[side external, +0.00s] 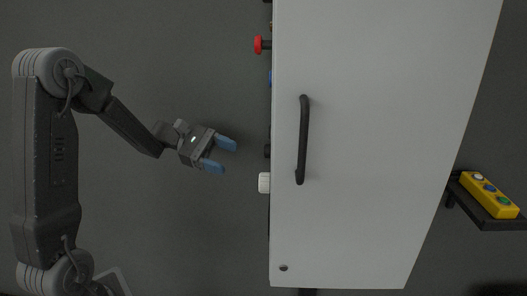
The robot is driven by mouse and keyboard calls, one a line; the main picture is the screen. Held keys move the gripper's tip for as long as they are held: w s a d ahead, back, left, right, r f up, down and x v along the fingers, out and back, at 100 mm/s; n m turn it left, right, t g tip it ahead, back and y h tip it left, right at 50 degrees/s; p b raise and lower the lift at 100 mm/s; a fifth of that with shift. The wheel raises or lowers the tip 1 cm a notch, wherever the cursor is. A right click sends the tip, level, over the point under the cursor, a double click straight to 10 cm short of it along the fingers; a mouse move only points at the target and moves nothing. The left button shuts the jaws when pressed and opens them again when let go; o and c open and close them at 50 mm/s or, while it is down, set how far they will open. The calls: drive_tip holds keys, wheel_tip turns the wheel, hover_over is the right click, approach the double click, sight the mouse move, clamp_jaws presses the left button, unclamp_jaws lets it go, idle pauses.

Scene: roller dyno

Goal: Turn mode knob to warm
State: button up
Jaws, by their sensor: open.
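My gripper (221,156) has two blue fingers, spread apart with nothing between them. It is left of the white cabinet, pointing right and slightly down, with a clear gap to the cabinet. A white ribbed knob (264,183) sticks out from the cabinet's left face, to the right of and a little below my fingertips. A small black part (267,150) sticks out just above it. No mode labels or pointer show from this side, so I cannot tell which knob is the mode knob or its setting.
The white cabinet (370,130) carries a black bar handle (303,140). A red knob (258,44) and a blue part (270,78) stick out higher on its left edge. A yellow button box (489,194) sits on a dark shelf at right. The space between gripper and cabinet is free.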

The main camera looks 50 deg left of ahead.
sight(269, 151)
drive_tip(key=w+a+f+n+t, duration=0.2)
drive_tip(key=a+n+t, duration=0.25)
drive_tip(key=a, duration=0.35)
drive_tip(key=x, duration=1.4)
drive_tip(key=shift+w+a, duration=0.1)
drive_tip(key=c, duration=0.9)
